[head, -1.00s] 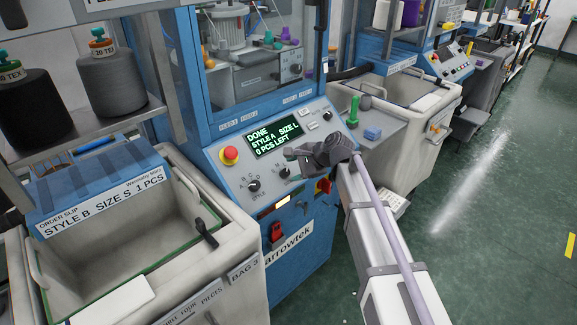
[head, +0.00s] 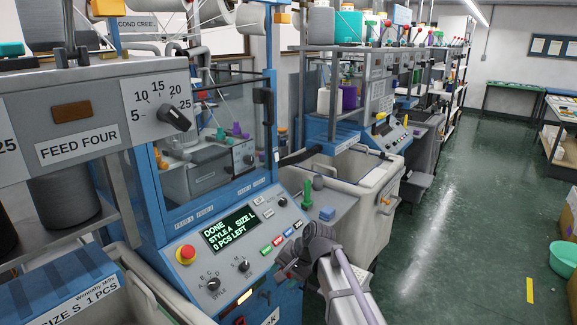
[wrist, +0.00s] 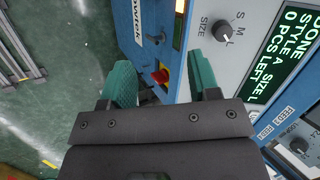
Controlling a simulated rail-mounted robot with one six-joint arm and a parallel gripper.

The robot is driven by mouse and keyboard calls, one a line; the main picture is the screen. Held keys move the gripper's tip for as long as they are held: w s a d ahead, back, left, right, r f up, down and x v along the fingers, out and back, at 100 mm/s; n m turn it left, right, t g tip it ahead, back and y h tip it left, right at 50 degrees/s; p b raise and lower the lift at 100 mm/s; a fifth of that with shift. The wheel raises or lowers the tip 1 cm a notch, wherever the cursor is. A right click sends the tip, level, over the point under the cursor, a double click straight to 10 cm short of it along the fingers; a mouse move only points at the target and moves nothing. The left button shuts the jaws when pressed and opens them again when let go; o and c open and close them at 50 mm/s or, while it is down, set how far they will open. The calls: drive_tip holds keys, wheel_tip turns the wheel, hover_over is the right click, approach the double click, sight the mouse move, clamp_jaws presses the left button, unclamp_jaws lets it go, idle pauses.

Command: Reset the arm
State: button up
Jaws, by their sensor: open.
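My gripper (head: 297,264) is in front of the right part of the blue knitting machine's sloped control panel (head: 222,270) in the head view. In the wrist view its two teal fingers (wrist: 162,84) are spread apart with nothing between them. The panel's screen (head: 231,228) reads DONE, STYLE A, SIZE L, 0 PCS LEFT. The size dial (wrist: 223,31) is just beyond the right finger in the wrist view, and I see no contact. The red emergency button (head: 186,254) is at the panel's left end.
A side shelf with a green peg (head: 306,190) and a blue block (head: 327,214) is right of the panel. A pale bin (head: 350,180) stands behind it.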

drive_tip(key=s+d+f+n+g+h, duration=0.1)
drive_tip(key=s+d+n+h, duration=0.3)
drive_tip(key=s+d, duration=1.4)
drive_tip(key=shift+d+f+g+h, duration=0.3)
drive_tip(key=shift+d+f+h, duration=0.5)
drive_tip(key=shift+h, duration=0.3)
drive_tip(key=shift+r, duration=0.1)
